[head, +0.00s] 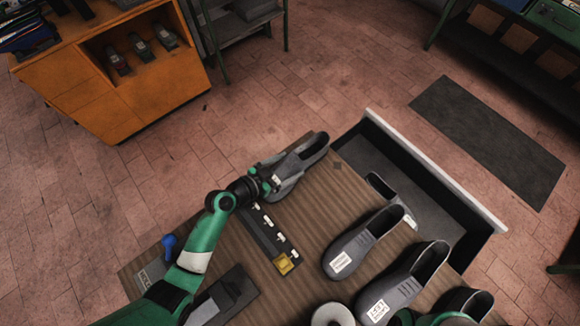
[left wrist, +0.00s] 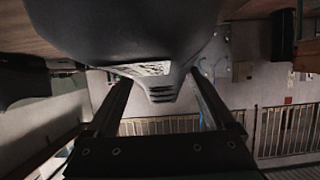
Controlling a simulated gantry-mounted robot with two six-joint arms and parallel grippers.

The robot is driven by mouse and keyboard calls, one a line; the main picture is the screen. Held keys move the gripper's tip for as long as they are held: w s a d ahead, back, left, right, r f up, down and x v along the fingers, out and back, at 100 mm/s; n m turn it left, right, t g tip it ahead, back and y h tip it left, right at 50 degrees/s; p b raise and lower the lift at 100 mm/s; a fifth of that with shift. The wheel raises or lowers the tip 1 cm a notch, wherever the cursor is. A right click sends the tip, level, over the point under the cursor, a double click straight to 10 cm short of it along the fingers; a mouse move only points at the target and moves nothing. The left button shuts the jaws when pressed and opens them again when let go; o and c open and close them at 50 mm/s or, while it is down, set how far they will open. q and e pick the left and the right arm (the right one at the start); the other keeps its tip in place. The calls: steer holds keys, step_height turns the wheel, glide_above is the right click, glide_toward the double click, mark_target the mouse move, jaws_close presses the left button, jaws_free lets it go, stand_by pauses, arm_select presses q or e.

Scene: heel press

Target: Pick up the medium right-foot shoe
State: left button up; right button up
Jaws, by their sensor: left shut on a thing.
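My left gripper (head: 268,183) is shut on a grey shoe (head: 300,165) at the far edge of the wooden table. The shoe's opening points up and right, away from the gripper. In the left wrist view the shoe (left wrist: 130,35) fills the top. Its white label and ridged part lie between the two fingers (left wrist: 160,105). Its label is too small to read, so I cannot tell its size. I cannot tell whether it is off the table. Green parts at the bottom right may be my right gripper (head: 440,318); its jaws are unclear.
Other grey shoes stand on the table: one in the middle (head: 365,240), one nearer (head: 405,285), one at the bottom right (head: 478,303). A dark strip with white pegs and a yellow block (head: 284,264) lies beside my left gripper. An open drawer (head: 440,195) juts out beyond the table.

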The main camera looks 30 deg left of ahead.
mark_target(298, 156)
arm_select(q)
steer(key=shift+r, duration=0.55)
steer(key=r, duration=0.1)
steer(key=r+p, duration=0.1)
steer(key=r, duration=0.1)
steer(key=shift+w+d+r+p, duration=0.15)
steer(key=shift+d+r+p, duration=0.05)
steer(key=shift+d+p, duration=0.1)
steer(key=w+d+r+p, duration=0.1)
steer(key=w+d+r, duration=0.5)
steer(key=d, duration=0.6)
step_height(298, 156, up, 3)
steer(key=shift+f+p, duration=0.15)
steer(key=shift+p, duration=0.15)
